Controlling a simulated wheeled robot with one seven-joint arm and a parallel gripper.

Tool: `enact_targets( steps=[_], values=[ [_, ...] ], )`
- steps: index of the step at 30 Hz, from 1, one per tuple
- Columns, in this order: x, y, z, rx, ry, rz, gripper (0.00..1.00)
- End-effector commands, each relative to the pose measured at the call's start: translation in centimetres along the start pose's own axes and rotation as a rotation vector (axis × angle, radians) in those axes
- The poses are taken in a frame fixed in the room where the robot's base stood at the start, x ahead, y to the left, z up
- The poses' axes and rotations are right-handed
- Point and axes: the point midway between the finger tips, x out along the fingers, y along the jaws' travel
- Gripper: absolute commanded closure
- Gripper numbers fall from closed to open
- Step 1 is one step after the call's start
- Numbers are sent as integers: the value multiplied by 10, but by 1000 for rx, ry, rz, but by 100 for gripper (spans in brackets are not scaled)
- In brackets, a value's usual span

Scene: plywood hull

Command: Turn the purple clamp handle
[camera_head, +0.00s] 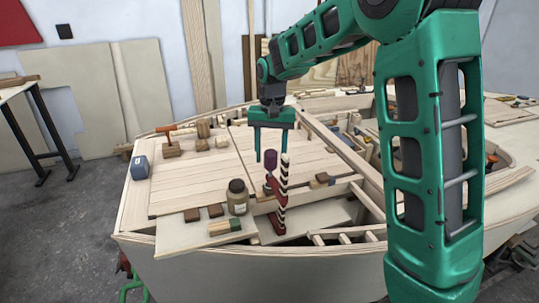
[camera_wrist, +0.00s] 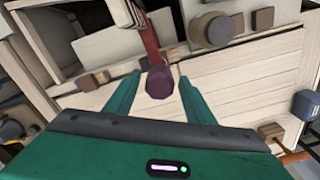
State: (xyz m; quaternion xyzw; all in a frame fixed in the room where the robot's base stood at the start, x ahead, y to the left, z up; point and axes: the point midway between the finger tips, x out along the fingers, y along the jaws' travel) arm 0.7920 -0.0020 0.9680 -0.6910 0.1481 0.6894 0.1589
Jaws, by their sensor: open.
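The purple clamp handle (camera_head: 270,160) is a short upright cylinder on the red clamp (camera_head: 277,205), which stands at the edge of the plank deck. In the wrist view the handle (camera_wrist: 160,82) shows end-on, with the red clamp arm (camera_wrist: 149,40) running away behind it. My gripper (camera_head: 270,158) is open, its green fingers pointing down above the deck. In the wrist view the handle lies between the fingertips of my gripper (camera_wrist: 160,76), with a gap on each side. I cannot tell how far the tips reach along the handle. A dark-and-white striped post (camera_head: 283,185) stands beside the clamp.
A blue box (camera_head: 140,167), an orange-handled mallet (camera_head: 172,140) and several wooden blocks lie farther left. The planks (camera_head: 190,180) between are mostly clear. A long beam (camera_head: 340,150) runs to the right.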

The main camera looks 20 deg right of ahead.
Motion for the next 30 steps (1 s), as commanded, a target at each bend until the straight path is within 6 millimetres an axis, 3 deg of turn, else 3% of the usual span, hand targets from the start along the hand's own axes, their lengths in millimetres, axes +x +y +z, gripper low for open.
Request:
enact_targets(
  steps=[1,6,19,30],
  values=[
    [0,0,0,0,0,0,51],
    [0,0,0,0,0,0,92],
    [0,0,0,-67,0,2,92],
    [0,0,0,-354,1,11,92]
  ],
)
